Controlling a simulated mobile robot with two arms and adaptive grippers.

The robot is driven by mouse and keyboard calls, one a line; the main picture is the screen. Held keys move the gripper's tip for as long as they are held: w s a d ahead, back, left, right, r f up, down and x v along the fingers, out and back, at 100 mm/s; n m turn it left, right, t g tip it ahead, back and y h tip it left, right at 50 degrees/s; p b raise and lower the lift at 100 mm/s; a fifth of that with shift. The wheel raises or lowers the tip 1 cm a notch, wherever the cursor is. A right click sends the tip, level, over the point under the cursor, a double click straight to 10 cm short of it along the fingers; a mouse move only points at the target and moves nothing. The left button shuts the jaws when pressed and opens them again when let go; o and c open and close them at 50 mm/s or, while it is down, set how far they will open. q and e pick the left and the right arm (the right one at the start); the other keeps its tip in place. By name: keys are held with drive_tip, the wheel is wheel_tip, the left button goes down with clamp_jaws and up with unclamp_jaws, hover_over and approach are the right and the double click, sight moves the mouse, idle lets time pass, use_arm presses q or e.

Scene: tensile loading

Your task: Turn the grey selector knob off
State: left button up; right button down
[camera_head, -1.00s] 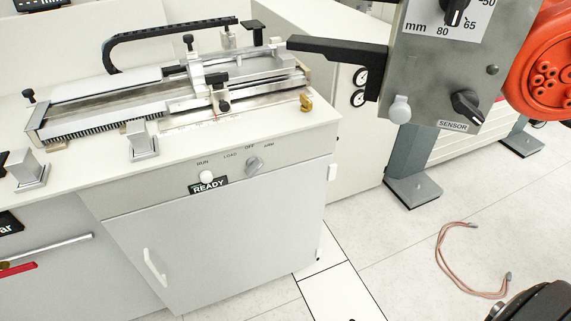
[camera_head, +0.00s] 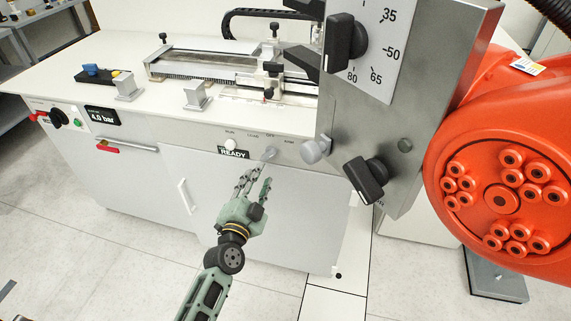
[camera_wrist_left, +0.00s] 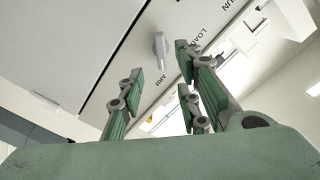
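The grey selector knob (camera_head: 268,153) sits on the front panel of the white cabinet, right of the READY sign (camera_head: 233,153). Labels RUN, LOAD and ARM read above it; its exact pointing is hard to tell in the head view. In the left wrist view the knob (camera_wrist_left: 160,50) stands out from the panel, its bar running toward the ARM label. My left gripper (camera_head: 254,184) is just below and in front of the knob, fingers spread and empty. In the wrist view its fingers (camera_wrist_left: 160,95) are apart, and the knob shows beyond the gap, untouched. My right gripper is out of view.
A grey control box (camera_head: 400,105) with black knobs and an orange machine part (camera_head: 500,180) fill the right side of the head view. A metal slide rig (camera_head: 205,65) lies on the cabinet top. A white door handle (camera_head: 186,196) projects from the cabinet front.

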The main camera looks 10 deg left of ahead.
sight(267, 159)
use_arm(q)
drive_tip(key=w, duration=0.7)
drive_tip(key=shift+w+a+f, duration=0.1)
drive_tip(key=shift+w+a, duration=0.05)
drive_tip(key=shift+w, duration=0.2)
clamp_jaws()
